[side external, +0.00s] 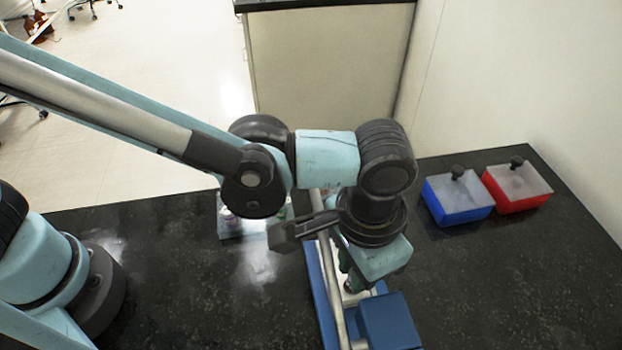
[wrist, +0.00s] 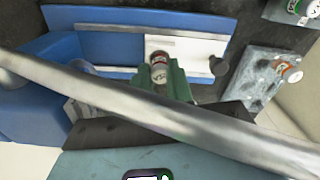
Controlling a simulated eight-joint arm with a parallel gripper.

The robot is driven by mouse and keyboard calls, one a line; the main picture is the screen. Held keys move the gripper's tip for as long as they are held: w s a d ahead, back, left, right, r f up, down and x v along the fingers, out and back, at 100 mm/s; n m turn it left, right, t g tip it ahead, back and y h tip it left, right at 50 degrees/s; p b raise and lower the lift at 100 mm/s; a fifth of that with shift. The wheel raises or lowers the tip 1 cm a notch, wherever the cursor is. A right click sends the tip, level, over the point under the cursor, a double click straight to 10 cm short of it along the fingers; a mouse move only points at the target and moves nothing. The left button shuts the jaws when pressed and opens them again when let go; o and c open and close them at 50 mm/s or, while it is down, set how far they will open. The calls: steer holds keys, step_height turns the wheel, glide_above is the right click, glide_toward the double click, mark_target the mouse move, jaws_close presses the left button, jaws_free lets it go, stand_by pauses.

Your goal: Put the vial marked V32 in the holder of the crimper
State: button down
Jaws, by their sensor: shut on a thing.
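A small vial (wrist: 159,62) with a red top and a pale label stands between the green fingers of my gripper (wrist: 163,84) in the wrist view. The fingers are shut on it; its label is too small to read surely. The crimper (wrist: 110,45) is blue with a pale metal plate (wrist: 195,48), and the vial is over or on this plate. I cannot tell whether it is seated in a holder. In the side view the crimper (side external: 390,322) is below my gripper (side external: 349,284), and my wrist hides much of both.
A long metal bar (wrist: 215,125) crosses close in front of the wrist camera; it also rises beside my wrist in the side view (side external: 328,265). A clear tray (side external: 240,232) with other vials stands left of the crimper. Blue (side external: 457,200) and red (side external: 516,190) boxes stand at the right.

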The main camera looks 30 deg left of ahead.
steer(key=shift+f, duration=0.5)
steer(key=c, duration=0.6)
jaws_free()
steer(key=shift+r, duration=0.15)
steer(key=shift+r, duration=2.85)
